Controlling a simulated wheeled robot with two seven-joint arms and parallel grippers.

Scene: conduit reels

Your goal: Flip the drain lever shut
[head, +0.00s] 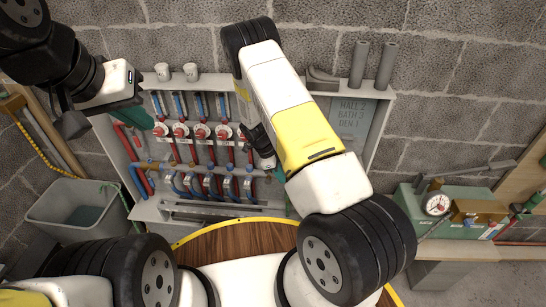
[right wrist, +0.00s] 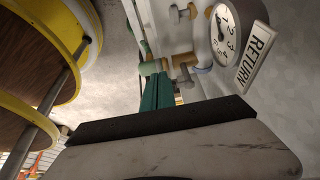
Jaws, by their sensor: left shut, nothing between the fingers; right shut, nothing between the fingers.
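My right gripper (head: 268,165) is shut and empty at the right end of the pipe manifold (head: 205,168); the arm covers part of that end. In the right wrist view, its green fingers (right wrist: 156,92) point at a brass fitting (right wrist: 153,67). A small grey-brown handle (right wrist: 183,76) sticks out beside that fitting, close to the fingertips. It may be the drain lever; I cannot tell its position or whether the fingers touch it. My left gripper (head: 136,117) is shut and empty at the cabinet's upper left, away from that end.
A gauge (right wrist: 225,33) and a RETURN label (right wrist: 253,58) are close to the right fingers. Several red valve knobs (head: 201,132) line the cabinet. A grey tub (head: 75,210) stands left, a green pump box (head: 425,212) right. A wooden reel (head: 230,240) is in front.

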